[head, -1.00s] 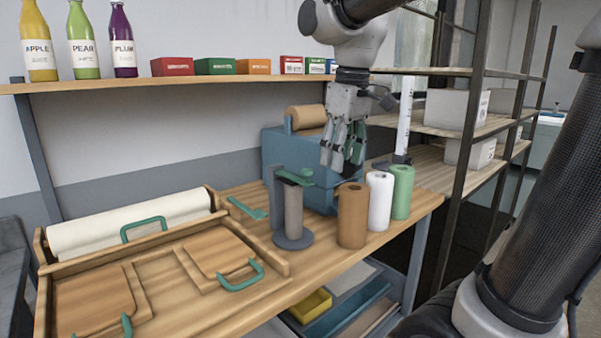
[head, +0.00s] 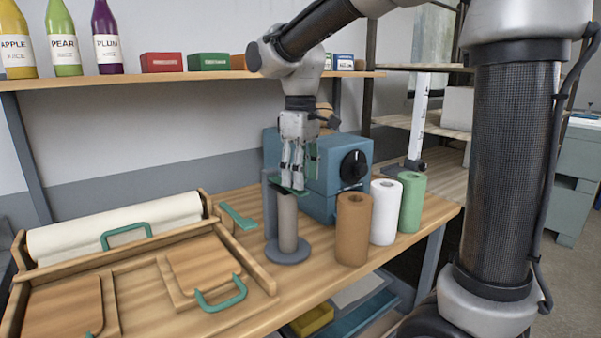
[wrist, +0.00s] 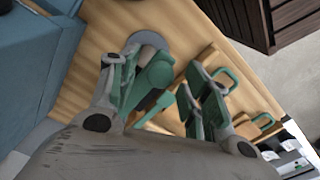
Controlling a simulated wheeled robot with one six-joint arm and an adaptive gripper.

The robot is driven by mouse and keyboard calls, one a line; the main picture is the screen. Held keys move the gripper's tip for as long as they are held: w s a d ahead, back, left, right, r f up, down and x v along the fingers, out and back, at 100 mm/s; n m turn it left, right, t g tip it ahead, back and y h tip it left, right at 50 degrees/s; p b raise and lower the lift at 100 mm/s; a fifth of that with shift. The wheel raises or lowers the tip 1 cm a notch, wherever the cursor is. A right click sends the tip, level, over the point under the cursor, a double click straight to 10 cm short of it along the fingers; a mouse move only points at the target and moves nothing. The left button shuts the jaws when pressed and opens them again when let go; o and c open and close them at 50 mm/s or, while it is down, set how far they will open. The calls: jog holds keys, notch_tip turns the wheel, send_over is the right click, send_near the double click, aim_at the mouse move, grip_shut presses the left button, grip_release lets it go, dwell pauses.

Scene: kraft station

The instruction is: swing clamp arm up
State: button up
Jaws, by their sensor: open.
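The clamp stand has a round dark base (head: 288,252), a grey post and an upright grey-brown roll (head: 288,222). Its green clamp arm (head: 287,190) lies across the top of the roll, partly hidden by my fingers. My gripper (head: 291,182) points down at the top of the stand, open. In the wrist view, my gripper (wrist: 162,88) has its two green-padded fingers spread, with the green clamp arm (wrist: 152,82) showing between them. It looks nearer the left finger; I cannot tell whether they touch.
A blue machine (head: 335,170) with a black dial stands close behind. Brown (head: 353,228), white (head: 384,212) and green (head: 411,202) rolls stand right of the stand. A green tool (head: 238,216) and a wooden tray (head: 245,262) lie left. The shelf (head: 190,77) with bottles is above.

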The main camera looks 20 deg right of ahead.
jog(key=shift+c, duration=0.5)
grip_shut()
